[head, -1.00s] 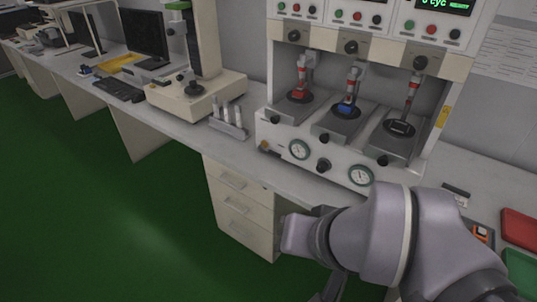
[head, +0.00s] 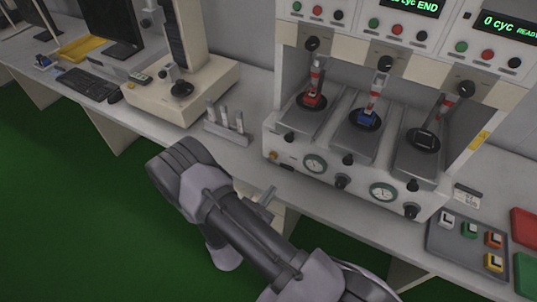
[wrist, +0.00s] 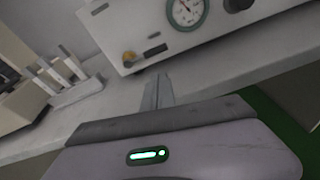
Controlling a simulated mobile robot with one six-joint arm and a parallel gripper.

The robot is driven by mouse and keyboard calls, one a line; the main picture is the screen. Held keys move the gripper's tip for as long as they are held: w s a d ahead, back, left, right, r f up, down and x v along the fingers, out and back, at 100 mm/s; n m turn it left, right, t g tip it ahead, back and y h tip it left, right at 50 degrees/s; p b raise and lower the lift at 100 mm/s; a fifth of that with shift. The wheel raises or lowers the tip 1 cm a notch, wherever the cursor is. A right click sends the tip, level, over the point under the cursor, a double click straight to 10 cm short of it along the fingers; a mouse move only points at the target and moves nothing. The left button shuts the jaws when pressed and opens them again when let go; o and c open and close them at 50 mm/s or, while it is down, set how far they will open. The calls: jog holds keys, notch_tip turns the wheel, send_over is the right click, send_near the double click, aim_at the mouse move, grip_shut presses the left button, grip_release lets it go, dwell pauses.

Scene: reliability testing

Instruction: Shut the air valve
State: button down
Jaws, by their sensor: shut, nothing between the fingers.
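A white test machine (head: 300,150) stands on the bench with gauges and black knobs along its front. A small brass-coloured fitting (head: 273,155), apparently the air valve, sits at the front panel's lower left. It also shows in the wrist view (wrist: 128,56), left of a dark label. My gripper (wrist: 157,80) is shut and empty. Its fingers point toward the panel and end below and right of the fitting, apart from it. The fitting's exact setting is too small to read.
A grey tray (head: 440,240) with small coloured blocks lies at the right. The bench strip before the fitting is clear. Drawers are below.

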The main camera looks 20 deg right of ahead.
aim_at(281, 165)
jog(key=shift+s+d+f+n+h, duration=0.15)
jog(key=shift+s+n+h, duration=0.3)
jog(key=shift+n, duration=0.55)
jog(key=b+x, duration=0.2)
jog(key=x, duration=0.8)
jog(key=shift+w+b, duration=0.15)
jog(key=shift+b, duration=0.15)
